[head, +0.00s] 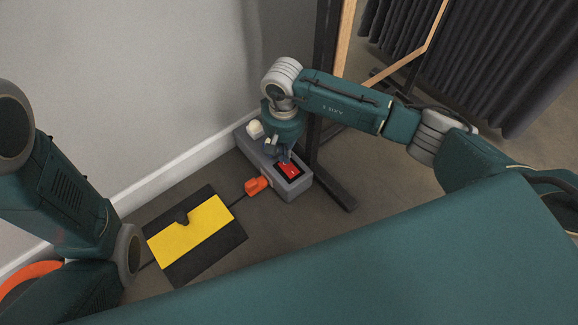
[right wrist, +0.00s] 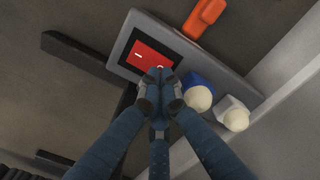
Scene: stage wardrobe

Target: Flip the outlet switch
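The grey outlet box (head: 296,190) lies on the floor beside the wall. Its red rocker switch (head: 289,170) sits in a black frame at the near end; it also shows in the right wrist view (right wrist: 149,55), with a white dash mark. My right gripper (right wrist: 160,78) has its fingers drawn together, with nothing seen between them. Its tips are over the switch's edge, partly covering it; I cannot tell whether they touch. In the head view the right gripper (head: 283,154) points down at the box. My left arm is at the left, its gripper not visible.
A white plug (right wrist: 233,115) and a blue plug (right wrist: 198,98) sit on the box beside the fingers. An orange plug (head: 257,186) lies beside the box. A yellow and black cover (head: 191,230) is on the floor. A dark rack post and foot (head: 335,188) stand close right.

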